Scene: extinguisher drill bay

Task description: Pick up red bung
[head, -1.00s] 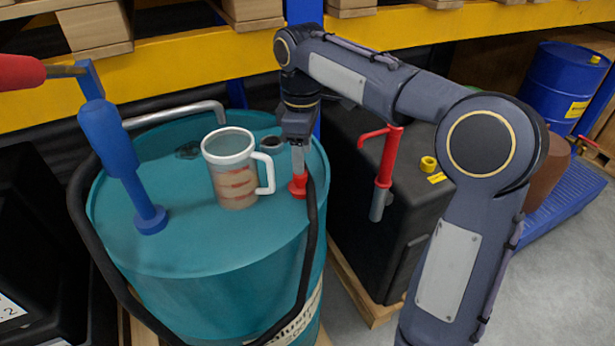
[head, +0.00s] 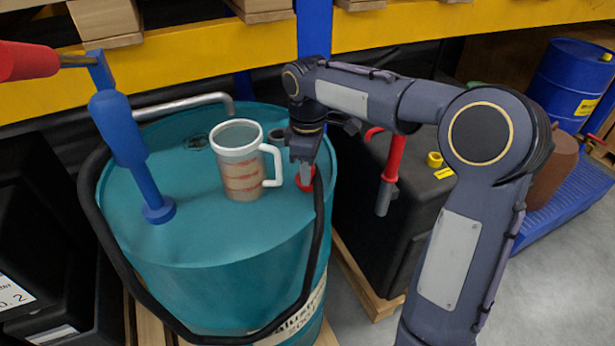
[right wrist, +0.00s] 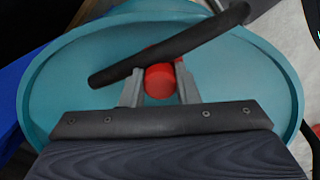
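The red bung (head: 306,177) stands on the lid of the teal drum (head: 205,240), near its right side. My right gripper (head: 305,162) is lowered over it from above, one finger on each side. In the right wrist view the red bung (right wrist: 159,82) sits between the two grey fingers of my right gripper (right wrist: 160,88). The fingers look apart, with very little room beside the bung; firm contact does not show. A black hose crosses over the fingertips there. My left gripper is not in view.
A white-handled mug (head: 241,165) stands just left of the bung. A blue pump (head: 125,135) rises at the drum's left. The black hose (head: 318,230) loops round the drum, close to my right gripper. A black box (head: 390,235) stands to the right.

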